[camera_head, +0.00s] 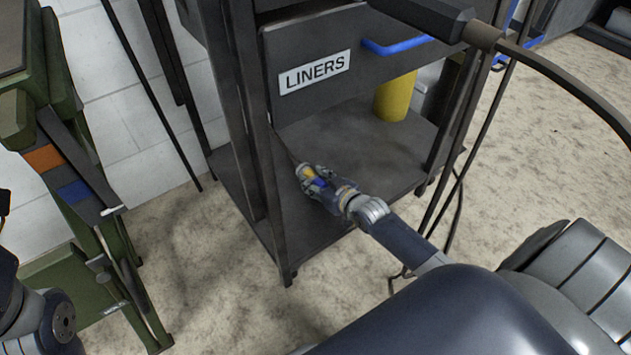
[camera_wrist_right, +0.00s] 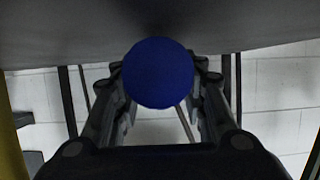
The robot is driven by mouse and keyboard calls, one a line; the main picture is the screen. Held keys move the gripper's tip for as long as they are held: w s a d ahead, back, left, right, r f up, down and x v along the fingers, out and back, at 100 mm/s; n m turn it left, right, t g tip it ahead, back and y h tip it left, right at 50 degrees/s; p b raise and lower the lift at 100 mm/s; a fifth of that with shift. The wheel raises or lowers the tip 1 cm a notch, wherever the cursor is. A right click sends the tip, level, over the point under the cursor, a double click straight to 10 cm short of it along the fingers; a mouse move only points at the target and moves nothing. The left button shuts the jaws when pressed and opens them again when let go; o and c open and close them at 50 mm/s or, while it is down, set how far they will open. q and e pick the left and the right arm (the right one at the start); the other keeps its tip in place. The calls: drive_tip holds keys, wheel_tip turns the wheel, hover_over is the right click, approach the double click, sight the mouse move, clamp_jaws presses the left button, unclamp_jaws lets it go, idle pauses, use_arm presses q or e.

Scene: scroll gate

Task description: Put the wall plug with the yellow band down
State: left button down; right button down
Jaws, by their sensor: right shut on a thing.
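The wall plug with the yellow band (camera_head: 307,172) shows small in the head view, with yellow and blue parts between my right gripper's fingers. My right gripper (camera_head: 314,178) is shut on it, inside the dark rack and above its lower shelf (camera_head: 345,150). The fingers hide part of the plug. In the right wrist view the plug shows as a round blue end (camera_wrist_right: 158,73) between the two fingers; its yellow band is hidden there. I cannot tell whether the plug touches the shelf. My left gripper is out of view; only part of my left arm shows at lower left.
A drawer labelled LINERS (camera_head: 315,73) with a blue handle (camera_head: 397,46) hangs above the shelf. A yellow cylinder (camera_head: 396,98) stands at the shelf's back right. Dark rack posts (camera_head: 272,190) stand close by my right gripper. A green frame (camera_head: 125,270) stands at left.

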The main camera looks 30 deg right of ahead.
drive_tip(key=shift+f, duration=0.3)
drive_tip(key=c, duration=1)
unclamp_jaws()
drive_tip(key=shift+f, duration=0.1)
